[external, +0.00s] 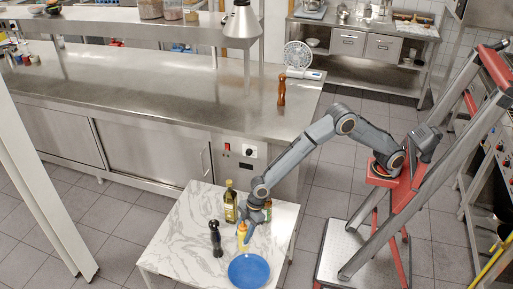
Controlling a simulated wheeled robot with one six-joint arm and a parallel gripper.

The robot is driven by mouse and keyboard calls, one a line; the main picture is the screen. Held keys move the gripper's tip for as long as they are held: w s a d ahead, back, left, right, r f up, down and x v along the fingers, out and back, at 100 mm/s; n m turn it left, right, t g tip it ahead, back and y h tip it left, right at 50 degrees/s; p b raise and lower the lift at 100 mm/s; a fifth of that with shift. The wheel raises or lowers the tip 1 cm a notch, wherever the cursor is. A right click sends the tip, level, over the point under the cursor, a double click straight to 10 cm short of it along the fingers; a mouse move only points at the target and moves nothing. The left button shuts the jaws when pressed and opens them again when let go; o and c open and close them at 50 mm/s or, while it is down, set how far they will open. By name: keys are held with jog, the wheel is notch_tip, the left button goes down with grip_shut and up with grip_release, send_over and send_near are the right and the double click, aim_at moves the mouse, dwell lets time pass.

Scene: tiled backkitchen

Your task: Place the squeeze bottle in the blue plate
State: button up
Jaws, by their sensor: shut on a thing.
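The squeeze bottle (242,231) is yellow and stands roughly upright at the marble-topped table, just behind the blue plate. My gripper (246,220) is at its upper part and is shut on it. Whether the bottle's base touches the table is hard to tell. The blue plate (249,270) lies flat and empty near the table's front edge. The gripper's fingers are small and partly hidden.
A dark pepper mill (216,238) stands left of the squeeze bottle. An oil bottle (230,202) stands behind it, and another small bottle is partly hidden by my gripper. The marble table (177,235) is clear on its left side.

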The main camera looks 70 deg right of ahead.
jog(key=s+a+n+b, duration=0.1)
jog(key=s+a, duration=0.3)
jog(key=a, duration=0.2)
notch_tip(320, 180, down, 10)
jog(key=shift+s+a+r+g, duration=0.2)
jog(key=shift+r+g, duration=0.05)
jog(key=shift+g, duration=0.05)
jog(key=shift+f, duration=0.1)
jog(key=o, duration=1.2)
jog(key=shift+f, duration=0.1)
jog(key=v, duration=1.2)
jog(key=shift+b, duration=0.3)
